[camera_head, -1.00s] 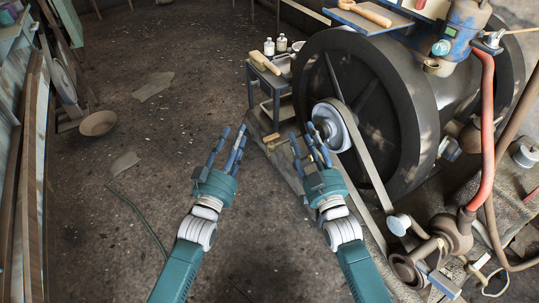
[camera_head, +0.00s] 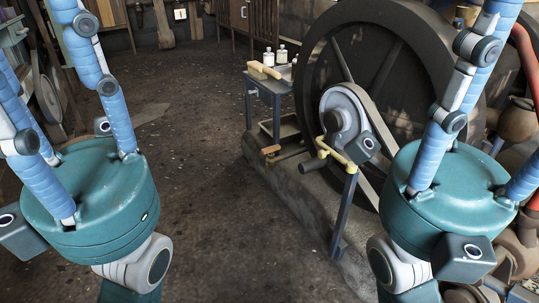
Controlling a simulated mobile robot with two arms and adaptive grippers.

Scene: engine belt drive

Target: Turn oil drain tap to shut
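A small part with an orange-brown handle (camera_head: 271,150) sits low at the edge of the engine base, below the small bench; it may be the oil drain tap, but it is too small to tell its position. My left gripper (camera_head: 60,110) is large in the left foreground, fingers raised and spread, empty. My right gripper (camera_head: 490,100) is at the right foreground, also with spread fingers and nothing between them; it hides part of the engine. The visible fingertips run out of the picture. Neither gripper touches the orange-handled part.
A big dark flywheel (camera_head: 395,70) stands behind a grey pulley (camera_head: 340,115) with a belt. A yellow bent piece (camera_head: 335,150) is below the pulley. A small bench (camera_head: 258,85) with bottles (camera_head: 282,53) stands left of the flywheel. The floor (camera_head: 205,200) between the grippers is clear.

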